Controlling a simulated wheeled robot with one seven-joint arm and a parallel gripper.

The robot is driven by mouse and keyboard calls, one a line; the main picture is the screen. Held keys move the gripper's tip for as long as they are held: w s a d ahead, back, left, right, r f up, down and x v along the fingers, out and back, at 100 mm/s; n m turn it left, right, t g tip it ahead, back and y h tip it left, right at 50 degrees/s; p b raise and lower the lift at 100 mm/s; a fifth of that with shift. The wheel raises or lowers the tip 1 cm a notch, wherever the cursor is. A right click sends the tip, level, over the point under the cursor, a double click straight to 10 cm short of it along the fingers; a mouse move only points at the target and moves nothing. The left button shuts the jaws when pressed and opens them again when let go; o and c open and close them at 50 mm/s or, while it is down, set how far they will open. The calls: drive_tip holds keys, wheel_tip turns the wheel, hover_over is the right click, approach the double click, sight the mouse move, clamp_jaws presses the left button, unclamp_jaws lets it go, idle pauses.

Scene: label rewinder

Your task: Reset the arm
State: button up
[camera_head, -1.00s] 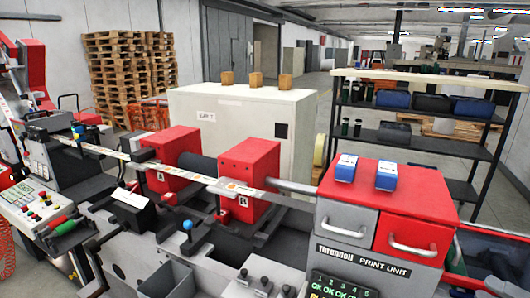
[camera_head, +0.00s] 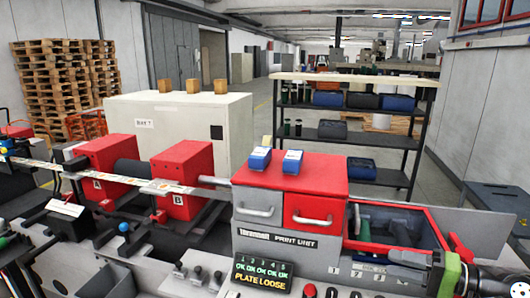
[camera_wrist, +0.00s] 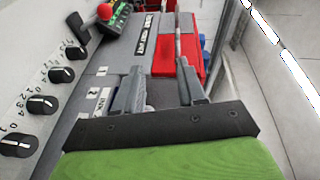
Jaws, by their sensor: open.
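My gripper (camera_wrist: 161,82) is in the wrist view, its two grey fingers apart with nothing seen held between them. Beyond and below the fingers are the grey and red tops of the print unit, seen tilted. In the head view my arm's green and black end (camera_head: 448,274) shows at the lower right corner, in front of the red-rimmed bin; its fingers are hard to make out there. The print unit (camera_head: 262,241) stands left of it, with a grey drawer and a red drawer, both looking shut. Its display (camera_head: 262,274) reads "PLATE LOOSE" under several OKs.
Several numbered black knobs (camera_wrist: 42,104) line the panel at left in the wrist view. The red-rimmed bin (camera_head: 438,222) holds dark tools. Two blue items (camera_head: 292,161) stand on the print unit. Red blocks A (camera_head: 109,160) and B (camera_head: 183,173) stand left. A shelf (camera_head: 372,139) stands behind.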

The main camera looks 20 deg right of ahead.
drive_tip(key=w+a+f+n+g+h, duration=0.15)
drive_tip(key=w+a+g, duration=0.25)
drive_tip(key=a, duration=0.4)
drive_tip(key=w+a+f+n+g, duration=0.2)
drive_tip(key=w+a+g, duration=0.1)
drive_tip(key=a, duration=0.4)
drive_tip(key=s+a+f+n+g+h+b, duration=0.1)
drive_tip(key=s+a+n+g+h, duration=0.3)
drive_tip(key=a, duration=0.8)
drive_tip(key=s+a+r+n+t+h+b, duration=0.1)
drive_tip(key=s+t+h, duration=0.2)
drive_tip(key=s, duration=1.2)
drive_tip(key=shift+s+a+t+h, duration=0.35)
drive_tip(key=shift+t+h, duration=0.05)
drive_tip(key=shift+h, duration=0.75)
drive_tip(key=shift+s+r, duration=0.1)
drive_tip(key=shift+c, duration=0.4)
